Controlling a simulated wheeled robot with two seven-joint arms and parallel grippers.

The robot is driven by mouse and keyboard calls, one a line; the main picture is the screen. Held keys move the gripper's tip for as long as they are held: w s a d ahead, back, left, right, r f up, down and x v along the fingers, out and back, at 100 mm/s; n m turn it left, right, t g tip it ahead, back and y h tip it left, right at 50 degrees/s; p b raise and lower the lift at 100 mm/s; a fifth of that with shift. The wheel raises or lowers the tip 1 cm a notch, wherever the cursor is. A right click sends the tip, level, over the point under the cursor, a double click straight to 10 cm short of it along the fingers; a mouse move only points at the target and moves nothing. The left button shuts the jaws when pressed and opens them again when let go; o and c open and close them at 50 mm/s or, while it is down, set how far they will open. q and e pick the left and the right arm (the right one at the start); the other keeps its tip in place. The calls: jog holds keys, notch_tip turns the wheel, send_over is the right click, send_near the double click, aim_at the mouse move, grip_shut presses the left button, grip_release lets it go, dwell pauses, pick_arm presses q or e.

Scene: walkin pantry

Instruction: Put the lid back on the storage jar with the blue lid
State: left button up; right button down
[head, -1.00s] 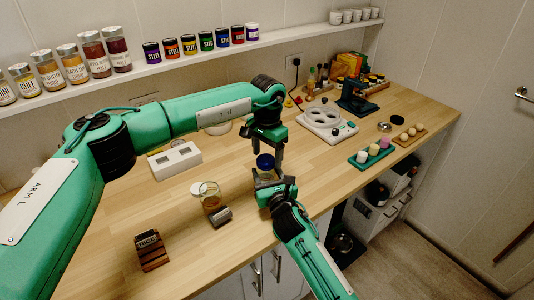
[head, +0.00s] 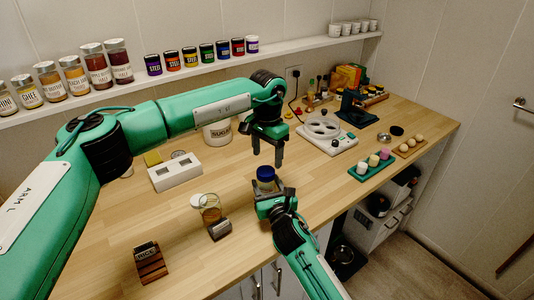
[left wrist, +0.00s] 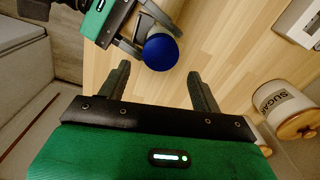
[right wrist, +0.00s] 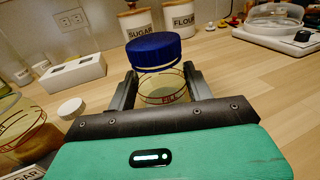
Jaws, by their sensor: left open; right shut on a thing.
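The storage jar, a clear glass jar with a "FILL" band (right wrist: 162,86), stands between the fingers of my right gripper (right wrist: 160,88), which is shut on it. The blue lid (right wrist: 153,48) is on top of the jar, looking a little tilted and off-centre; I cannot tell whether it is fully seated. In the head view the lid (head: 265,173) is just above my right gripper (head: 272,202). My left gripper (head: 267,158) is open and empty, above and apart from the lid. The left wrist view shows the lid (left wrist: 160,52) beyond its open fingers (left wrist: 160,85).
An open-looking glass jar (head: 210,209) and a small rice box (head: 149,262) stand to the left on the counter. A white block (head: 175,171), a sugar canister (head: 217,134) and a scale (head: 325,134) are behind.

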pick_arm(q)
jog(key=n, duration=0.5)
jog(key=shift+r, duration=0.2)
jog(key=n, duration=0.5)
jog(key=shift+s+r, duration=0.1)
jog(key=shift+r, duration=0.05)
jog(key=n, duration=0.4)
jog(key=shift+r+n, duration=0.2)
jog(key=shift+n, duration=0.2)
jog(key=n, duration=0.6)
jog(key=shift+r, duration=0.2)
jog(key=n, duration=0.5)
jog(key=shift+s+r, duration=0.1)
jog(key=shift+r, duration=0.1)
jog(key=n, duration=0.6)
jog(key=shift+a+r, duration=0.1)
jog(key=shift+r, duration=0.15)
jog(key=n, duration=0.5)
jog(key=shift+r, duration=0.2)
jog(key=n, duration=0.6)
jog(key=shift+a+r, duration=0.1)
jog(key=shift+r, duration=0.1)
